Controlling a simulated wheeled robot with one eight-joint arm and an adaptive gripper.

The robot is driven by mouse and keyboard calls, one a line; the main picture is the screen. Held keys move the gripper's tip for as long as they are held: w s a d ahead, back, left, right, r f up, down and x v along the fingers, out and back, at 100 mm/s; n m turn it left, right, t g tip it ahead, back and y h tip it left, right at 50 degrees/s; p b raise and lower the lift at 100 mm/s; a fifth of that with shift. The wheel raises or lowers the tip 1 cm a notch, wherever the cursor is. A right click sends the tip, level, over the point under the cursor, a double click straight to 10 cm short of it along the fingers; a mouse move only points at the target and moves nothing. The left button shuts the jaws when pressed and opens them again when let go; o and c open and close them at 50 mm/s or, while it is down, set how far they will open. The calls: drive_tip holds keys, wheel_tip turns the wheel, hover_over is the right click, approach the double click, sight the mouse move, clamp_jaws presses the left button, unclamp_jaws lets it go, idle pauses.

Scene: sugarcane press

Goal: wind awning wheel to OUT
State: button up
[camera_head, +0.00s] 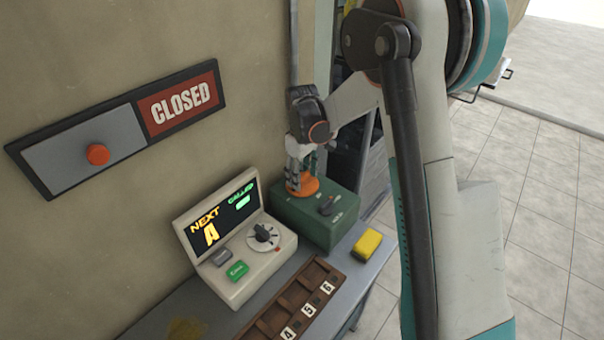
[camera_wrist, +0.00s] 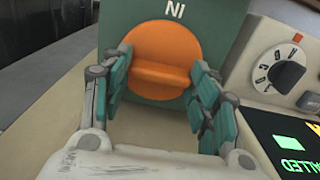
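The orange awning wheel (camera_head: 303,186) sits on a green box (camera_head: 318,222) on the counter. In the wrist view the wheel (camera_wrist: 165,50) is a round disc with a raised grip bar across it, lying level in the picture. A white mark reading "NI", upside-down "IN", is just above the disc on the green box (camera_wrist: 230,22). My gripper (camera_wrist: 160,75) is open, with one teal-padded finger on each side of the bar. I cannot tell whether the fingers touch it. In the head view my gripper (camera_head: 300,168) is right above the wheel and partly hides it.
A yellow block (camera_head: 367,245) and a brown rack (camera_head: 270,324) with numbered tiles are nearby. A CLOSED sign (camera_head: 180,104) hangs on the wall.

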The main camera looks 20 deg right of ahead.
sight(302, 175)
drive_tip(key=o, duration=0.4)
wheel_tip(302, 175, up, 12)
idle(0.5)
